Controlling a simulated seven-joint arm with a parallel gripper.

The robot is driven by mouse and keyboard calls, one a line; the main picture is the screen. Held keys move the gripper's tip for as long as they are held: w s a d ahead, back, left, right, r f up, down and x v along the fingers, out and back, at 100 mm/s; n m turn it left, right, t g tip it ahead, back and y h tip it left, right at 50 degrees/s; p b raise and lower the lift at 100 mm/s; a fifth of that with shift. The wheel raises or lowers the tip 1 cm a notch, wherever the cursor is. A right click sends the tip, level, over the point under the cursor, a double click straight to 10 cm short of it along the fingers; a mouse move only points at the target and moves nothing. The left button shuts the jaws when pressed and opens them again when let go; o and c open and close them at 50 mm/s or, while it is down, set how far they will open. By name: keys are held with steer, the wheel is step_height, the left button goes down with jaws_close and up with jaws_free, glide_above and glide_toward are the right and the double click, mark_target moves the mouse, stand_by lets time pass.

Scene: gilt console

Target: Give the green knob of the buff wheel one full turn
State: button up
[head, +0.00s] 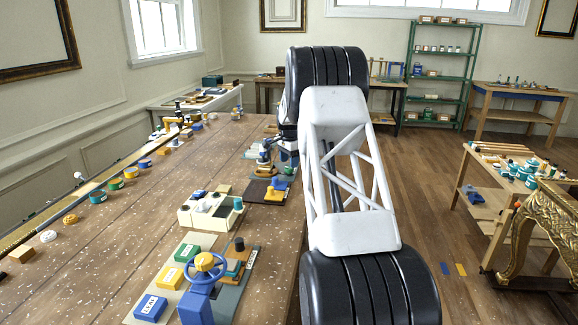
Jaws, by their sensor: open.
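A buff, cream-coloured unit (190,216) stands on the bench left of my arm, with a pale rounded part on top that may be the buff wheel (203,206). A small green-teal knob (238,203) stands upright at its right end. My arm crosses the middle of the view, and its wrist is largely hidden behind my own links. My gripper (266,154) shows small and partly hidden beyond the buff unit, over the bench's right side. It is open, and I see nothing held. It is apart from the green knob.
Nearer on the bench (110,270) is a blue handwheel (204,268) beside green, yellow and blue blocks. A dark board with a yellow piece (276,193) lies beyond the buff unit. The bench between is largely clear.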

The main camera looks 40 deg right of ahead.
mark_target(288, 168)
steer(key=shift+r, duration=2.55)
steer(key=shift+r, duration=0.1)
steer(key=shift+a+r, duration=0.15)
steer(key=shift+a, duration=0.1)
steer(key=s+a+r+n, duration=0.3)
steer(key=s+a+r, duration=0.3)
steer(key=a, duration=0.4)
steer(key=s+a+r+n+t, duration=0.1)
steer(key=s+a+r+n, duration=0.2)
steer(key=s+a, duration=0.65)
steer(key=s+a+r+n, duration=0.2)
steer(key=s+a+r, duration=0.4)
steer(key=a, duration=0.5)
steer(key=s+a+f+n+t, duration=0.1)
steer(key=s+a+n, duration=0.1)
steer(key=s+a, duration=0.45)
steer(key=s+a+f+n, duration=0.1)
steer(key=s+a+n, duration=0.25)
steer(key=s, duration=0.65)
steer(key=s+a+f+n, duration=0.2)
steer(key=s+a+f, duration=0.1)
steer(key=s, duration=0.7)
steer(key=s+a+f+n, duration=0.2)
steer(key=s+a+f, duration=0.2)
steer(key=s, duration=0.6)
steer(key=shift+a+f+t, duration=0.2)
steer(key=shift+a+t, duration=0.1)
steer(key=shift+a, duration=0.05)
